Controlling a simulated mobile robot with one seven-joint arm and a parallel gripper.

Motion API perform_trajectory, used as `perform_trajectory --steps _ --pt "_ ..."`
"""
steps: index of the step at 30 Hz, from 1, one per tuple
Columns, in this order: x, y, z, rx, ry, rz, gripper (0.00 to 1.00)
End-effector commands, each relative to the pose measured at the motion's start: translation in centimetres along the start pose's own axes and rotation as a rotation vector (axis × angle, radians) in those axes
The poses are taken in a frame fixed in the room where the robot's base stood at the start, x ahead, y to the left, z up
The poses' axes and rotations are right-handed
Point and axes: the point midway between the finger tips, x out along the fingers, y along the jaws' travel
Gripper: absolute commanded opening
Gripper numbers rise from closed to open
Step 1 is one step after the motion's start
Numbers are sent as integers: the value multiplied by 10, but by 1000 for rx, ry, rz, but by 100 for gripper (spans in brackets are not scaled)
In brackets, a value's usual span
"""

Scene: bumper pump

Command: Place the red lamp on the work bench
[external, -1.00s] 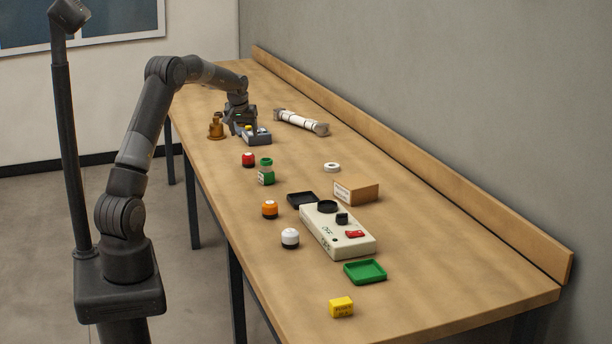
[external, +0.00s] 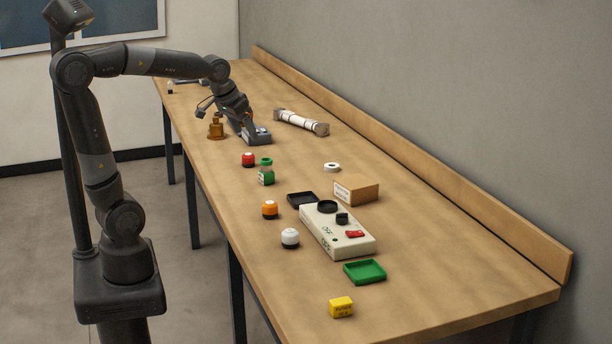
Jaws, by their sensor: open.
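The red lamp (external: 248,160) is a small red cap on a dark base. It stands upright on the work bench (external: 420,265), towards the bench's left edge, just left of a green jar (external: 266,173). My gripper (external: 248,128) is open and tilted downward behind the red lamp, apart from it. It is over or beside a small grey box (external: 257,139). I cannot tell whether it touches the box, and the fingers partly hide the box's top.
A brass piece (external: 216,128) stands left of the gripper, and a white tube (external: 301,122) lies to its right. Nearer are an orange lamp (external: 269,210), a white lamp (external: 290,238), a cream control box (external: 337,232) and a cardboard box (external: 357,190). The front right bench is clear.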

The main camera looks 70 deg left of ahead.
Motion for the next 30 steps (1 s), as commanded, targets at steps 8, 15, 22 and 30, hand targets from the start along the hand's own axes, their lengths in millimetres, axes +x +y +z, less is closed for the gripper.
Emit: perform_trajectory --steps 8,15,22,30 --pt "-32 45 108 191 26 103 67" --pt "-36 56 166 290 36 160 67" --pt "-35 57 176 309 37 170 67" --pt "-35 57 176 307 37 169 67"
